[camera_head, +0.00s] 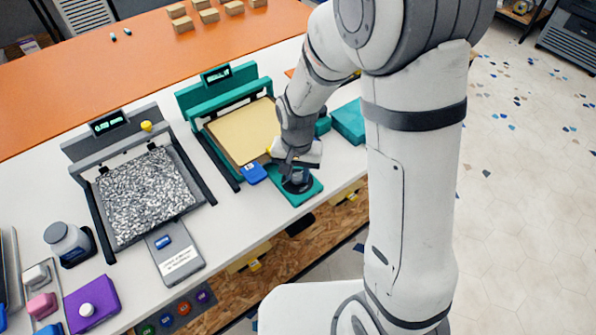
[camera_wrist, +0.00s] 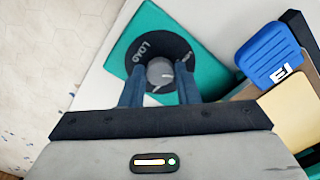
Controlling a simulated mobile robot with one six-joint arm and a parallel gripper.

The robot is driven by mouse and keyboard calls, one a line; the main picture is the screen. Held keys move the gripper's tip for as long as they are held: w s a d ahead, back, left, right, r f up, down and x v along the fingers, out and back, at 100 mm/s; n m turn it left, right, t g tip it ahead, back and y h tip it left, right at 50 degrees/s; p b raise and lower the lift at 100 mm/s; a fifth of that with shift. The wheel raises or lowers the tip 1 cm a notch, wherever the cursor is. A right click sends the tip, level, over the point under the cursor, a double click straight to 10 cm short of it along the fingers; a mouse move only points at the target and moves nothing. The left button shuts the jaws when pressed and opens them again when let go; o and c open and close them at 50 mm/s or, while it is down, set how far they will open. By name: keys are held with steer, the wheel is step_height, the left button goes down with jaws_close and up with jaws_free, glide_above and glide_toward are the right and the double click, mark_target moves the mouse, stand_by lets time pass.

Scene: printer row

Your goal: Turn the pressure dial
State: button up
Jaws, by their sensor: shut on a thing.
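The pressure dial shows in the wrist view as a round grey knob (camera_wrist: 160,70) on a black disc (camera_wrist: 158,40) with white lettering that reads "LOAD" on its left side. The disc sits on a flat teal base (camera_wrist: 215,80). My gripper (camera_wrist: 160,82) is shut on the knob, with one blue-grey finger on either side of it. In the head view the dial (camera_head: 297,186) sits on the teal base at the front edge of the table, partly hidden under my gripper (camera_head: 296,174), which reaches down onto it.
A blue block (camera_head: 253,173) lies close to the dial, by the teal printer frame (camera_head: 203,90) with its tan bed (camera_head: 240,130). A teal box (camera_head: 349,121) stands beyond. A grey printer (camera_head: 109,124), a jar (camera_head: 66,243) and a purple box (camera_head: 91,303) stand left. Open floor lies right.

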mark_target(298, 177)
steer(key=shift+n+b, duration=0.65)
steer(key=shift+n, duration=2.15)
steer(key=o, duration=1)
steer(key=shift+c, duration=0.2)
steer(key=shift+r, duration=0.15)
step_height(298, 177, up, 8)
steer(key=shift+f, duration=0.2)
